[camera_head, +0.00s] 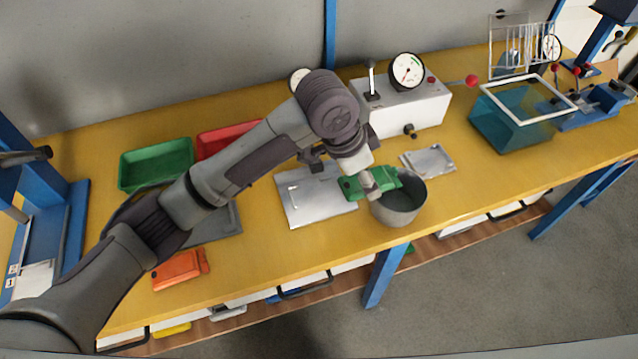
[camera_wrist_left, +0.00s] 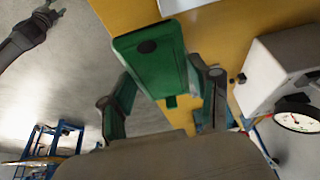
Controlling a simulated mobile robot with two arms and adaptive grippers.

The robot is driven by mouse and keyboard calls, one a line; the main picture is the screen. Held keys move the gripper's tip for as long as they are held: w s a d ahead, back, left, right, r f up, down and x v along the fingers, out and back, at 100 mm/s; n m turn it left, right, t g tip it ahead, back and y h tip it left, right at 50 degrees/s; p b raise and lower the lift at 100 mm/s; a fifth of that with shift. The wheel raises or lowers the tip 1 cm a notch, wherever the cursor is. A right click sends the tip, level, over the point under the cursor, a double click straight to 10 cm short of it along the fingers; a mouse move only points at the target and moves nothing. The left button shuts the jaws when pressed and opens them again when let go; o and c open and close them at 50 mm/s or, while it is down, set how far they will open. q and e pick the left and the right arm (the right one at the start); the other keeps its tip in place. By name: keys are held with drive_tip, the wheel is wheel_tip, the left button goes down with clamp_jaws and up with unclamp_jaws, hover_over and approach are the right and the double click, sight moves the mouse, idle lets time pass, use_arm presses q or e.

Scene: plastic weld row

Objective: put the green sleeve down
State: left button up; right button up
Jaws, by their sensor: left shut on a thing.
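The green sleeve (camera_head: 353,187) is a flat rectangular piece with a dark round spot on its face, which shows in the left wrist view (camera_wrist_left: 148,62). My left gripper (camera_head: 367,180) is shut on it; its two fingers also show on either side of the sleeve in the wrist view (camera_wrist_left: 166,104). In the head view the sleeve is between the silver plate (camera_head: 305,203) and the grey pot (camera_head: 399,208), close to the pot's rim. Its height above the bench is hard to tell. A dark part, seemingly my right gripper (camera_wrist_left: 42,14), shows at the wrist view's upper left; its jaws are unclear.
A white gauge box (camera_head: 408,112) stands behind the sleeve, with a small metal plate (camera_head: 428,161) in front. Green (camera_head: 157,165) and red (camera_head: 228,139) trays and an orange piece (camera_head: 180,270) are left. A teal tank (camera_head: 505,125) is right. Bench is clear right of the pot.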

use_arm(q)
drive_tip(key=p, duration=0.1)
hover_over(319, 195)
drive_tip(key=a, duration=0.1)
drive_tip(key=f, duration=0.6)
drive_tip(key=shift+s+f, duration=0.15)
drive_tip(key=shift+s, duration=0.1)
drive_tip(key=shift+f+p, duration=0.3)
drive_tip(key=shift+f, duration=1.75)
use_arm(e)
drive_tip(key=shift+s+a+r, duration=0.15)
drive_tip(key=shift+s+r, duration=0.45)
drive_tip(key=shift+r, duration=0.25)
use_arm(q)
drive_tip(key=o, duration=1.2)
drive_tip(key=shift+f, duration=0.15)
drive_tip(key=v, duration=1.2)
drive_tip(key=shift+a, duration=0.1)
use_arm(e)
drive_tip(key=shift+f, duration=0.15)
